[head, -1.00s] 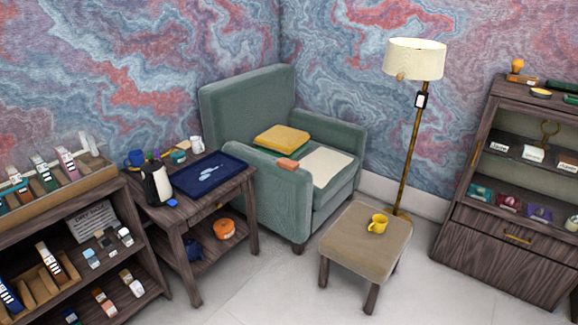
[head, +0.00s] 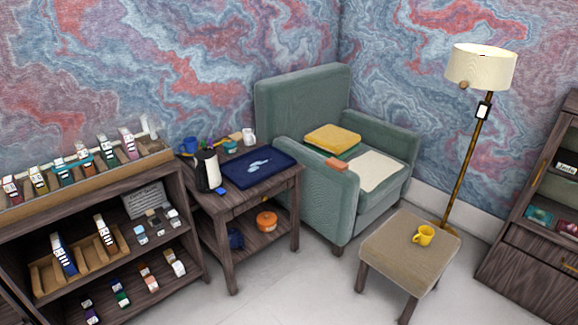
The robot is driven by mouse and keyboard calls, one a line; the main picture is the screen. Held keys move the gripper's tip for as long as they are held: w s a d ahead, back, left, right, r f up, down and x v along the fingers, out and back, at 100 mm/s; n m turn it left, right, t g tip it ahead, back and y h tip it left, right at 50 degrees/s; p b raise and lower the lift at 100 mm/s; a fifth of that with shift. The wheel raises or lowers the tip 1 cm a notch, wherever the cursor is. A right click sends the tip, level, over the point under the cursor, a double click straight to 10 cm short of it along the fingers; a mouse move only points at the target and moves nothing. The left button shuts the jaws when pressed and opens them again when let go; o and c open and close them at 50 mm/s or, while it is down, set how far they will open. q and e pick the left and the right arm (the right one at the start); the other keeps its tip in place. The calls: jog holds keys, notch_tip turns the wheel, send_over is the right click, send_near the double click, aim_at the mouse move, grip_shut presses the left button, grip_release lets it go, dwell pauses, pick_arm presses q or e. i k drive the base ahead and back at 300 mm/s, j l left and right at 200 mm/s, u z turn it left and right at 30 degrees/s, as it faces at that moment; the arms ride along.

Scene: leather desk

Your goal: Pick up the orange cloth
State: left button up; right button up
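A folded yellow-orange cloth (head: 333,136) lies on the seat of the green armchair (head: 304,95), on top of a green folded piece. A small flat orange item (head: 337,164) lies on the chair's near armrest; it is too small to tell if it is cloth. A cream cloth (head: 377,171) lies on the front of the seat. Neither of my grippers is in view.
A side table (head: 250,192) with a blue tray (head: 262,164) and a kettle (head: 208,171) stands left of the chair. A stool (head: 388,252) with a yellow mug (head: 423,235) stands in front. A shelf (head: 125,172) fills the left; floor lies clear at bottom centre.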

aim_at(337, 164)
jog(key=i+l, duration=0.1)
jog(key=i, duration=0.45)
jog(key=i+l+u, duration=0.1)
jog(key=i, duration=0.5)
jog(key=i+l+u, duration=0.1)
jog(key=i, duration=0.45)
jog(key=i+l, duration=0.25)
jog(key=i, duration=0.3)
